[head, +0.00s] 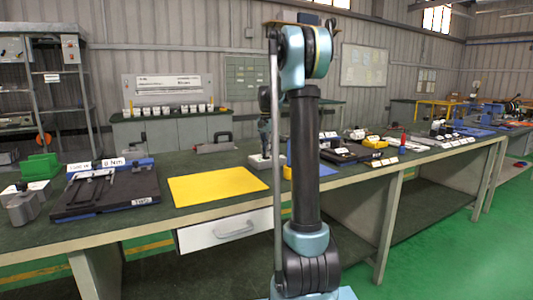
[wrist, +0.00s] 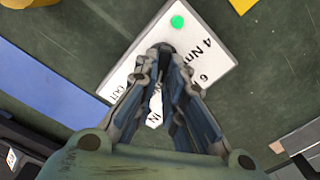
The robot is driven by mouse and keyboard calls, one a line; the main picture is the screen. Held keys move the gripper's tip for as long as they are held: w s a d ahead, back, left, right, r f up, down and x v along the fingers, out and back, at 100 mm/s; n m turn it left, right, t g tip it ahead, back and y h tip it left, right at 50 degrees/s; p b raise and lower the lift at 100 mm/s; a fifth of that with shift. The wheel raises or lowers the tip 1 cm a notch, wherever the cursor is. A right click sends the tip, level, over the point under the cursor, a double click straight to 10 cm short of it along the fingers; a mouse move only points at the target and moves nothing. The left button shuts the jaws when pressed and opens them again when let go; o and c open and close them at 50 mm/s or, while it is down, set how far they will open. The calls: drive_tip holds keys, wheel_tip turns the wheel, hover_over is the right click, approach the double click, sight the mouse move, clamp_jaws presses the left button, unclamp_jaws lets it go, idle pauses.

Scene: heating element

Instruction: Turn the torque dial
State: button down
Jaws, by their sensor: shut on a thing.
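The torque dial (wrist: 167,47) shows in the wrist view as a small dark round knob on a white plate (wrist: 207,30). The plate is marked "4 Nm" and "6", with a green dot near its top. My gripper (wrist: 166,54) is shut on the dial, its two fingers pointing at it from below and covering part of the plate. White pieces with lettering show between the fingers. In the head view my gripper (head: 265,145) is behind my arm, pointing down over a light grey block (head: 262,162) on the bench. The dial cannot be made out there.
A yellow mat (head: 217,186) lies left of the block. Black trays and labelled cards (head: 352,152) stand to the right. The blue mat (wrist: 45,85) lies beside the plate.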

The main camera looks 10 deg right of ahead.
drive_tip(key=shift+w, duration=0.1)
drive_tip(key=c, duration=1.7)
unclamp_jaws()
drive_tip(key=shift+r, duration=0.1)
wheel_tip(320, 180, up, 12)
drive_tip(key=shift+f, duration=0.15)
drive_tip(key=s+f+n+t, duration=0.15)
drive_tip(key=s+f, duration=0.25)
drive_tip(key=s, duration=0.8)
drive_tip(key=s+f+n, duration=0.3)
drive_tip(key=s+f, duration=0.1)
drive_tip(key=s, duration=0.9)
drive_tip(key=s+f+n, duration=0.1)
drive_tip(key=s+f, duration=0.5)
drive_tip(key=f, duration=0.1)
drive_tip(key=s+f+n, duration=0.2)
drive_tip(key=s+f, duration=0.4)
drive_tip(key=s, duration=0.1)
drive_tip(key=s+a+f+n, duration=0.1)
drive_tip(key=s+f, duration=0.6)
drive_tip(key=shift+f+t, duration=0.35)
